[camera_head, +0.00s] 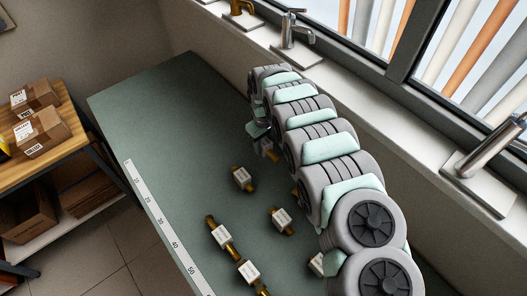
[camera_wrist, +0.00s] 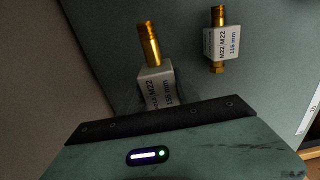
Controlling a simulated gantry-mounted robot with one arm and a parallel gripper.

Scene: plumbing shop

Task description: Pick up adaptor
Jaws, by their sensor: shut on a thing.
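In the wrist view, an adaptor with brass ends and a white label block (camera_wrist: 155,82) stands just beyond the dark edge of my gripper (camera_wrist: 157,104). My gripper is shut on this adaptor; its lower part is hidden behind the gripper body. In the head view, my gripper (camera_head: 260,138) is at the far end of my arm, low over the green bench. The held adaptor (camera_head: 267,149) shows partly beside it. A second labelled adaptor (camera_wrist: 221,42) lies apart, to the upper right in the wrist view.
Several adaptors lie on the green bench (camera_head: 150,110), among them one (camera_head: 242,179) nearest my gripper and one (camera_head: 282,221) nearer the camera. A ruler strip (camera_head: 165,225) runs along the left edge. Taps, one (camera_head: 294,30), stand on the sill at right. The bench's far left is clear.

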